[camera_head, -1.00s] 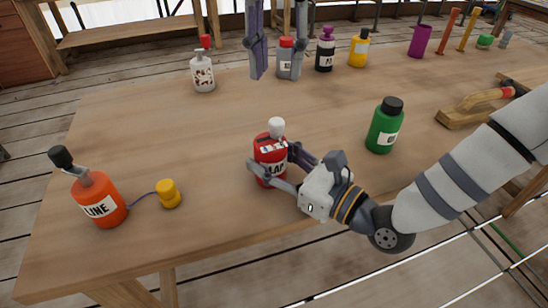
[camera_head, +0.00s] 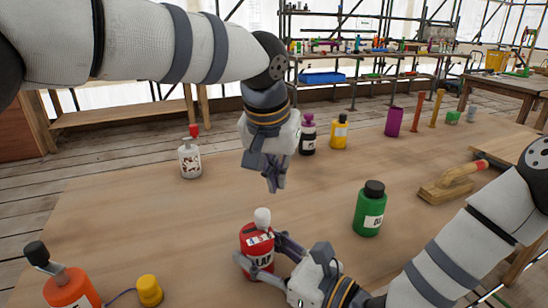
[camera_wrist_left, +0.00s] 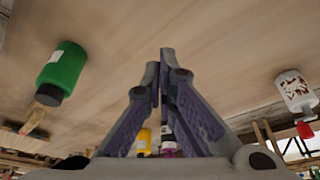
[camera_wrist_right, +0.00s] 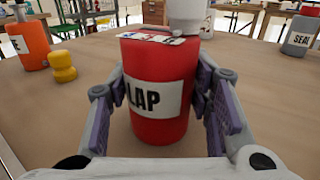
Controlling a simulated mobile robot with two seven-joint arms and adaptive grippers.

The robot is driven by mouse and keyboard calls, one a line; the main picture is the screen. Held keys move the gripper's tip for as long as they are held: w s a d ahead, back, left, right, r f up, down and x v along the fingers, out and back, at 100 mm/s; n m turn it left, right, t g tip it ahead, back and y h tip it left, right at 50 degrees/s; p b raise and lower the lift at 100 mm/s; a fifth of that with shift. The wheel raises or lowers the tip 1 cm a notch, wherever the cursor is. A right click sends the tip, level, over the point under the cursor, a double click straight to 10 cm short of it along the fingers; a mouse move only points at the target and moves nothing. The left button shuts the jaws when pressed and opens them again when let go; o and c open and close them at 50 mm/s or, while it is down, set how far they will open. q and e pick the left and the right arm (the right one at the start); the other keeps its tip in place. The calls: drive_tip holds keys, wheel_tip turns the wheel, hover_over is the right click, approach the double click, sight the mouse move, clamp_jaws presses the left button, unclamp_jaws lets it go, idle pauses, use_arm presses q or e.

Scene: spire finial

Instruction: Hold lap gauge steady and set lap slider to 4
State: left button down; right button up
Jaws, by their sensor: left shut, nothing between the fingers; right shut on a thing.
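The lap gauge is a red can (camera_head: 256,248) labelled LAP, with a white knob (camera_head: 262,216) on top. It stands upright on the table near the front and also fills the middle of the right wrist view (camera_wrist_right: 158,115). A patterned strip (camera_wrist_right: 155,38) shows on its top; its marks are too small to read. My right gripper (camera_head: 262,262) is shut around the can body, one finger on each side. My left gripper (camera_head: 274,188) is above the table, behind and above the can, fingers together and empty, pointing down. The can is not visible in the left wrist view.
An orange LINE bottle (camera_head: 72,290) and a yellow bobbin (camera_head: 149,291) are at the front left. A green bottle (camera_head: 369,212) stands right of the can. A white spotted bottle (camera_head: 190,160) is at the back left. A wooden float (camera_head: 450,182) lies at the right.

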sight(262, 219)
use_arm(q)
drive_tip(key=s, duration=0.1)
drive_tip(key=s+a+f, duration=0.1)
drive_tip(key=s, duration=0.1)
drive_tip(key=shift+s+a+f, duration=0.1)
drive_tip(key=shift+s+a, duration=0.05)
drive_tip(key=shift+a, duration=0.05)
drive_tip(key=a, duration=0.1)
drive_tip(key=s+a, duration=0.1)
drive_tip(key=a, duration=0.1)
drive_tip(key=shift+s+a, duration=0.25)
drive_tip(key=shift+a, duration=0.05)
